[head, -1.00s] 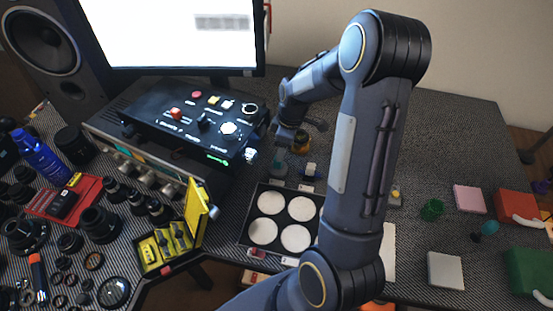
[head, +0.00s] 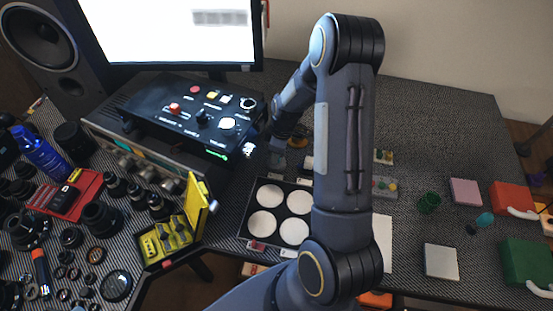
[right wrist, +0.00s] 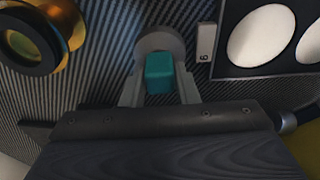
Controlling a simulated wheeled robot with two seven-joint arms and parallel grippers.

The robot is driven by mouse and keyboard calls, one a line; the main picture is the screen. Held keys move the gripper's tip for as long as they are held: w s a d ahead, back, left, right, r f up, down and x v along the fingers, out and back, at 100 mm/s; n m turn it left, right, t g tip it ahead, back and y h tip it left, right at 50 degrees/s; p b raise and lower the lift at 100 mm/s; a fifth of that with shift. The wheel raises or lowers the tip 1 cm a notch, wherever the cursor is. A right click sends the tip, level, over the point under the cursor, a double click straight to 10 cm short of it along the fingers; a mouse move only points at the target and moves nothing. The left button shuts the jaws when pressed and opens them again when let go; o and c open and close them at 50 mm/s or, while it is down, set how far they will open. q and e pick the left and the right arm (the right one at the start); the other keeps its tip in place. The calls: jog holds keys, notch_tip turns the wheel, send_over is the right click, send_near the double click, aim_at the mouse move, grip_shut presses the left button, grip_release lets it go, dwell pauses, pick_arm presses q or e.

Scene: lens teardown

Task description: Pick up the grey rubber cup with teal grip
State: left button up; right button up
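The grey rubber cup (right wrist: 160,43) with its teal grip (right wrist: 159,73) stands at the top middle of the right wrist view, on the dark woven mat. My right gripper (right wrist: 160,88) is open, with one finger on each side of the teal grip and narrow gaps beside it. In the head view my right gripper (head: 276,143) is down at the mat near the black console, over the cup (head: 277,160), which is partly hidden. My left gripper is out of view.
A gold-rimmed lens part (right wrist: 32,38) lies left of the cup in the wrist view. A black tray with white round pads (head: 250,243) is close on the other side. The black control box (head: 190,118) stands just left of my right gripper. The mat farther right is partly clear.

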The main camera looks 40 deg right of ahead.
aim_at(284, 162)
jog(key=c, duration=0.5)
jog(key=shift+s+d+r, duration=0.2)
jog(key=shift+s+r, duration=0.05)
jog(key=shift+r, duration=0.1)
notch_tip(284, 162, up, 7)
jog(key=p, duration=0.4)
jog(key=shift+s+d+f+b, duration=0.1)
jog(key=shift+s+d+b, duration=0.85)
jog(key=shift+s+d, duration=1.35)
jog(key=shift+s+d+f+b, duration=0.15)
jog(key=shift+s+d+b, duration=0.85)
jog(key=shift+s+d, duration=1.25)
jog(key=shift+s+d+f+b, duration=0.1)
jog(key=shift+s+d+b, duration=1.15)
jog(key=shift+s, duration=1.8)
jog(key=shift+d+p, duration=0.25)
jog(key=shift+p, duration=0.05)
